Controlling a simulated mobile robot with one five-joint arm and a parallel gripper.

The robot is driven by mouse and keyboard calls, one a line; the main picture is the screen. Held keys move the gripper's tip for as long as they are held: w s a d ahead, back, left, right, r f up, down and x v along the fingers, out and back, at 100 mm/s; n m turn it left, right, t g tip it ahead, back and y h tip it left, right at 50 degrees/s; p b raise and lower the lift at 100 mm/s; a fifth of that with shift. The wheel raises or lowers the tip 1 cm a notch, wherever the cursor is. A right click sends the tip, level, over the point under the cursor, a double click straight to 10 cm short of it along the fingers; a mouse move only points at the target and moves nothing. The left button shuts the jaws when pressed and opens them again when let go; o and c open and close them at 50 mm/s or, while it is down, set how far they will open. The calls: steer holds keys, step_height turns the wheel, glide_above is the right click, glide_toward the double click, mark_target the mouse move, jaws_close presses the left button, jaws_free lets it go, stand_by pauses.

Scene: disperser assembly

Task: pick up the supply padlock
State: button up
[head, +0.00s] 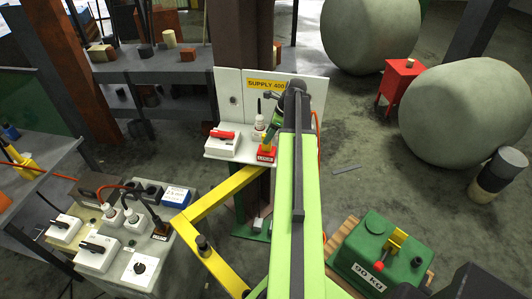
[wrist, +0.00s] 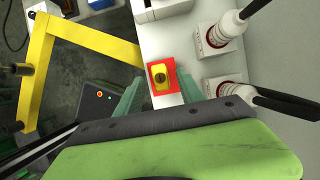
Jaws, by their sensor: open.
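The supply padlock is a small red block with a yellow top and a dark round spot in it. In the head view the padlock (head: 266,154) stands on the white shelf of the panel marked "SUPPLY 400" (head: 266,84), partly behind my arm. In the wrist view the padlock (wrist: 161,64) is near the middle. My gripper (wrist: 159,80) is open, with one greenish finger on either side of the near part of the padlock. I cannot tell whether the fingers touch it. In the head view my gripper (head: 268,134) is just above and behind the padlock.
A white switch box with a red handle (head: 222,136) sits left of the padlock. White plug sockets (wrist: 216,40) stand close on its right in the wrist view. A yellow bent frame (head: 207,225) is below left. A green 90 KG weight (head: 375,250) stands at lower right.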

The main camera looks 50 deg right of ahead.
mark_target(264, 150)
steer(key=b+x, duration=0.4)
steer(key=x, duration=0.1)
steer(key=shift+f+b, duration=0.15)
steer(key=shift+b, duration=0.25)
jaws_close()
